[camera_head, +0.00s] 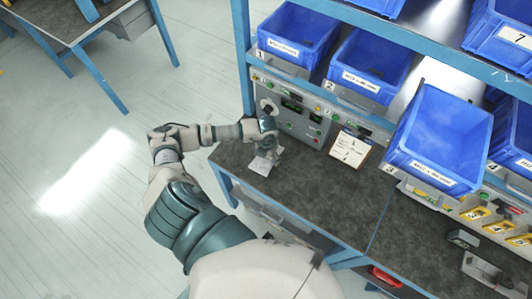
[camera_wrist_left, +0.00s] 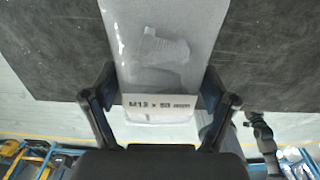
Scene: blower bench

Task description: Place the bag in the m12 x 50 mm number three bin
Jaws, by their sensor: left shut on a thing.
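My left gripper (camera_head: 268,142) is at the left end of the dark bench top, in front of the grey control panel. It is shut on a clear bag (camera_head: 262,163), which hangs below the fingers close to the bench. In the left wrist view the fingers (camera_wrist_left: 158,88) flank the bag (camera_wrist_left: 160,25), whose label reads M12 x 50 mm; a bolt-like shape shows inside.
Blue bins one (camera_head: 297,35) and two (camera_head: 368,65) sit on the blue-framed rack. A clipboard (camera_head: 350,147) leans at the panel. The bench top (camera_head: 330,205) is mostly clear in the middle.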

